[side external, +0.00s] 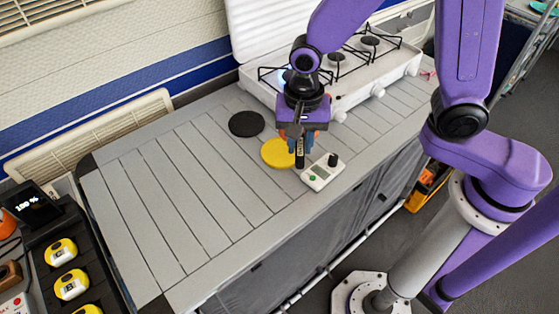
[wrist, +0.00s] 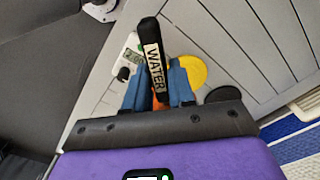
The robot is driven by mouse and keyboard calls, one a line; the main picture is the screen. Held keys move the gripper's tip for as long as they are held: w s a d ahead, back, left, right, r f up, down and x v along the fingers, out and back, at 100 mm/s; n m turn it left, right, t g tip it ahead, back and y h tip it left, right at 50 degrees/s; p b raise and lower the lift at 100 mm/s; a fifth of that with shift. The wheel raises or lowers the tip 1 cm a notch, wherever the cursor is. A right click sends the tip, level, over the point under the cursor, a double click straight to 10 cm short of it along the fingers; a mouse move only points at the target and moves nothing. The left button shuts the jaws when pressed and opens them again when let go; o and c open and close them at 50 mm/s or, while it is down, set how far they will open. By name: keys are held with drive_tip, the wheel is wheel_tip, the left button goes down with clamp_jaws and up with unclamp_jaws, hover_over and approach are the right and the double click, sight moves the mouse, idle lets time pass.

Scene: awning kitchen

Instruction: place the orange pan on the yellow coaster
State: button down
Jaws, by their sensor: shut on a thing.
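My gripper (side external: 301,143) points down over the counter, beside the yellow coaster (side external: 276,153). Its blue fingers also show in the wrist view (wrist: 160,88), closed on the pan. The orange pan (wrist: 151,48) shows mostly as its black handle labelled "WATER", with a little orange between the fingers. The handle also shows in the side view (side external: 299,156), hanging below my gripper. Most of the pan's body is hidden behind my gripper. The yellow coaster lies flat and bare where visible, just right of the fingers in the wrist view (wrist: 191,72).
A white device with a black knob (side external: 320,174) sits close in front of my gripper. A black coaster (side external: 246,124) lies behind the yellow one. A white stove (side external: 345,85) stands at the back. The counter's left part (side external: 170,210) is clear.

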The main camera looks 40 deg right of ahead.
drive_tip(key=shift+w+a+f, duration=0.4)
drive_tip(key=shift+w+f, duration=0.25)
drive_tip(key=shift+f, duration=0.75)
drive_tip(key=shift+w+a+f, duration=0.35)
drive_tip(key=shift+w+f, duration=0.25)
drive_tip(key=shift+f, duration=0.85)
drive_tip(key=shift+w+a+f, duration=0.4)
drive_tip(key=shift+w+f, duration=0.25)
drive_tip(key=shift+f, duration=0.75)
drive_tip(key=shift+f, duration=0.15)
drive_tip(key=c, duration=1)
unclamp_jaws()
drive_tip(key=shift+o, duration=0.2)
wheel_tip(320, 180, up, 12)
drive_tip(key=shift+r, duration=0.2)
